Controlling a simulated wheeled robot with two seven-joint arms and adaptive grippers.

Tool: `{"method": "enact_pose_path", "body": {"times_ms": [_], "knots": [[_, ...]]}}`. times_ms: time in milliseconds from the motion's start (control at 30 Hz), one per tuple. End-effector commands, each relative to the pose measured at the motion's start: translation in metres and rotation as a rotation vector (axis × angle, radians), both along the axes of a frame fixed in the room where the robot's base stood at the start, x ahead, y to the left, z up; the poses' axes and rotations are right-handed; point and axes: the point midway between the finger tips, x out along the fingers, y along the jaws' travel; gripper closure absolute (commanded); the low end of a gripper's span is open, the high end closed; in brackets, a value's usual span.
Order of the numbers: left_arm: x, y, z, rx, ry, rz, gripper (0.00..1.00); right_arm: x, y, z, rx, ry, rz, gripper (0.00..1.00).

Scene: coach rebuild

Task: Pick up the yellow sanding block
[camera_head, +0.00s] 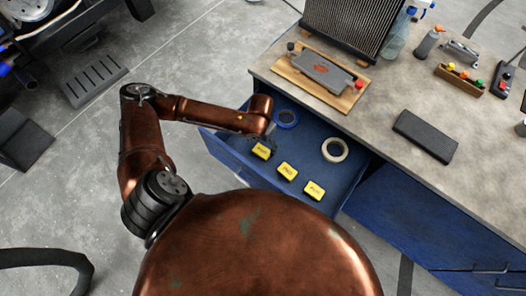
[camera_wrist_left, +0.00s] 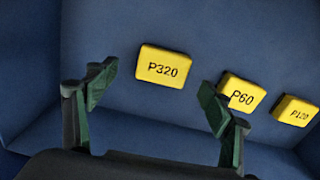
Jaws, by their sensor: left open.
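Three yellow sanding blocks lie in a row in the open blue drawer. In the left wrist view they read P320 (camera_wrist_left: 163,66), P60 (camera_wrist_left: 242,92) and P120 (camera_wrist_left: 295,110). In the head view the leftmost block (camera_head: 262,150) is nearest my left gripper, with the middle block (camera_head: 287,171) and the right block (camera_head: 314,190) farther along. My left gripper (camera_wrist_left: 152,93) is open and empty above the drawer. The P320 block shows between and beyond its fingertips, apart from both; the right finger overlaps the edge of the P60 block in the picture. My right gripper is not in view.
The workbench (camera_head: 376,108) above carries a radiator (camera_head: 350,25), a grey part on a wooden board (camera_head: 295,68), bottles and a dark flat block (camera_head: 425,137).

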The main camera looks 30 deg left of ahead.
Motion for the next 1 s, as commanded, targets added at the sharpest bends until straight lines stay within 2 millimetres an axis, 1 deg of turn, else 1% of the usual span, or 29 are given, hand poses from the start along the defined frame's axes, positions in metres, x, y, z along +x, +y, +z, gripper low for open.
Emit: {"method": "enact_pose_path", "body": {"times_ms": [33,200,300,533,1000], "knots": [[-0.001,-0.002,-0.009,-0.001,0.004,0.0,0.25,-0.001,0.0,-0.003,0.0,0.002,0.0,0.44],[-0.002,-0.005,-0.035,-0.002,0.005,0.0,0.25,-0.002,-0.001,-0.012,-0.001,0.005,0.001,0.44],[-0.001,-0.005,-0.045,-0.001,0.003,-0.002,0.25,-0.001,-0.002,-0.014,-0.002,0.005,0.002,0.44],[0.0,-0.006,-0.046,0.0,0.001,-0.003,0.25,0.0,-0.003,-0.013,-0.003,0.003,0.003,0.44],[0.0,-0.006,-0.045,0.0,0.001,-0.003,0.58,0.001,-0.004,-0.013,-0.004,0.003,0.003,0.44]]}}
